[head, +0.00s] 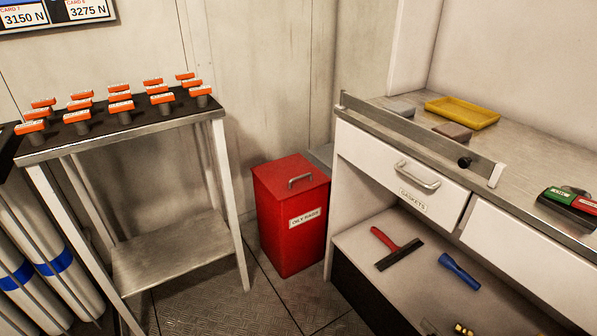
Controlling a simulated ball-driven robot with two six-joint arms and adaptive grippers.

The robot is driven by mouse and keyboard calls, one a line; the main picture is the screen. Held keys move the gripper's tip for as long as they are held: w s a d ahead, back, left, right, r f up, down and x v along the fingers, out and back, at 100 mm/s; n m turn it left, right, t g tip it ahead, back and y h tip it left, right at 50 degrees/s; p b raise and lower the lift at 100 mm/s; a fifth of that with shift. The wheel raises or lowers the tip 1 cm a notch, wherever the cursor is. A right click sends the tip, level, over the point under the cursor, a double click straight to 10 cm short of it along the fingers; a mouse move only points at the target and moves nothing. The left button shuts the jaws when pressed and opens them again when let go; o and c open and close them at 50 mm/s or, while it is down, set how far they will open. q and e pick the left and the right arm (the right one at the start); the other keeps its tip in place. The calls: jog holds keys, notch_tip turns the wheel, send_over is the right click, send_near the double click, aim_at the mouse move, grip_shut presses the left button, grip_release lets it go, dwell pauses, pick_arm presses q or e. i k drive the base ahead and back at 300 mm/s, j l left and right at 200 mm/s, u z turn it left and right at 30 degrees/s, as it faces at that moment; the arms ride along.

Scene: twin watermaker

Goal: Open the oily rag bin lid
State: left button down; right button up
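The oily rag bin (291,243) is a red box with a white "OILY RAGS" label on its front. It stands on the floor between the metal side table and the white workbench. Its red lid (277,179) lies flat on top and is closed, with a grey bar handle (300,181) on it. The bin's right edge is close beside the workbench. Neither of my grippers shows in the head view.
The metal side table (180,258) at left holds several orange-topped items. The workbench (507,151) at right has a gaskets drawer (378,166), a yellow tray (462,110), a squeegee (396,250) and a blue torch (458,270) on its shelf. Floor (215,300) is free before the bin.

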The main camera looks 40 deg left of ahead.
aim_at(286, 177)
jog(key=i+j+u, duration=0.1)
jog(key=u, duration=0.3)
jog(key=i+j+u, duration=0.15)
jog(key=u, duration=0.2)
jog(key=i+j+u, duration=0.15)
jog(key=u, duration=0.25)
